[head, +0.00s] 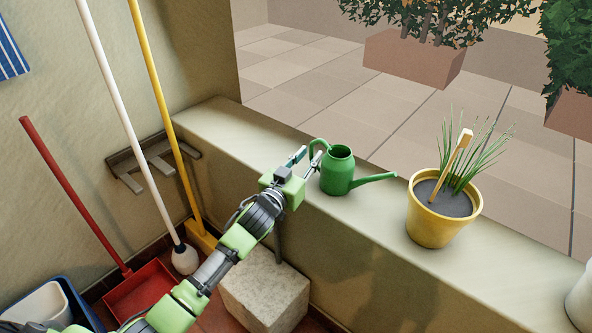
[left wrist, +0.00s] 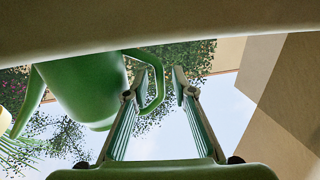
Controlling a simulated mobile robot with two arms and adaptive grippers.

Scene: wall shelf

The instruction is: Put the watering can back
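The green watering can (head: 338,172) stands upright on the wall ledge (head: 385,240), its spout pointing right and its handle left. My left gripper (head: 306,158) reaches the handle side from the left. Its two fingers are apart, with the handle loop at their tips. In the left wrist view the picture looks upside down; the can (left wrist: 88,88) is at the left and its handle (left wrist: 158,85) shows between the open fingertips (left wrist: 154,88). I cannot tell whether a finger touches the handle. My right gripper is not in view.
A yellow pot (head: 437,228) with a grassy plant and a wooden-handled tool stands right of the can. A wall rack (head: 150,160), a white-poled mop (head: 122,110) and a yellow broom (head: 160,90) are at the left. A stone block (head: 265,290) stands below the ledge.

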